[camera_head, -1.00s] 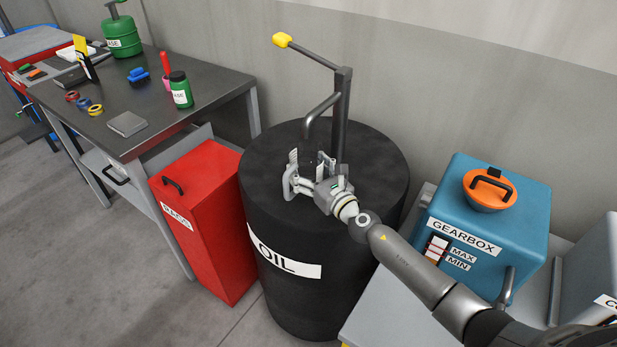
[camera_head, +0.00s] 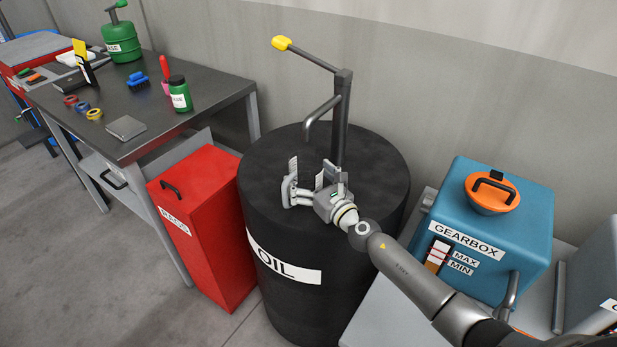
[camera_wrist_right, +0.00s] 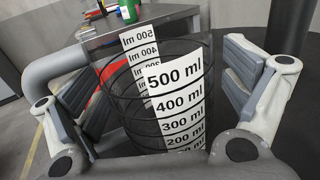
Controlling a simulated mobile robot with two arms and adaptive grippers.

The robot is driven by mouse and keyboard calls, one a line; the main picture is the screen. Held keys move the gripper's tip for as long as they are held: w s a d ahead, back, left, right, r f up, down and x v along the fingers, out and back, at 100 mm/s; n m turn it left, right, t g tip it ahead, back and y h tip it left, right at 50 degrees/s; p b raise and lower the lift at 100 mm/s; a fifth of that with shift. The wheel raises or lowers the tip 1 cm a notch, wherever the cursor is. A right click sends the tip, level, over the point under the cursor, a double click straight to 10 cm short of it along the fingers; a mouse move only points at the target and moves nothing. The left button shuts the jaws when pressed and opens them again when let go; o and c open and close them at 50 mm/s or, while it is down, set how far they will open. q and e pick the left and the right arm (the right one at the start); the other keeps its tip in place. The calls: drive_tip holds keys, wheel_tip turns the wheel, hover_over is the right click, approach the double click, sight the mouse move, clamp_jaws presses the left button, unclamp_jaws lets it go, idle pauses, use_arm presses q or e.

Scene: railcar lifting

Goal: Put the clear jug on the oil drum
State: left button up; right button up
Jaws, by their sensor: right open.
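The clear jug (camera_wrist_right: 175,105) shows in the right wrist view as a see-through cylinder with dark rim lines and white "ml" scales. It stands between the spread fingers of my right gripper (camera_wrist_right: 160,85), with a gap visible on both sides. Its base is hidden by my gripper. In the head view I can hardly make out the jug. There my right gripper (camera_head: 309,172) is open, low over the top of the black oil drum (camera_head: 285,225), in front of the pump post. My left gripper is not in view.
A pump with a bent spout (camera_head: 322,110) and yellow-tipped lever (camera_head: 282,43) rises from the drum's back. A red cabinet (camera_head: 205,235) and workbench (camera_head: 190,130) stand left. A blue gearbox box (camera_head: 535,235) stands right. The drum top's left side is clear.

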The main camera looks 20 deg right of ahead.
drive_tip(key=shift+r, duration=0.1)
drive_tip(key=shift+r+p, duration=0.15)
drive_tip(key=shift+p, duration=0.15)
drive_tip(key=v, duration=1.1)
drive_tip(key=shift+f, duration=0.2)
drive_tip(key=shift+s+d+r+b, duration=0.1)
drive_tip(key=shift+s+d+b, duration=0.15)
drive_tip(key=shift+s, duration=0.3)
drive_tip(key=shift+a, duration=0.1)
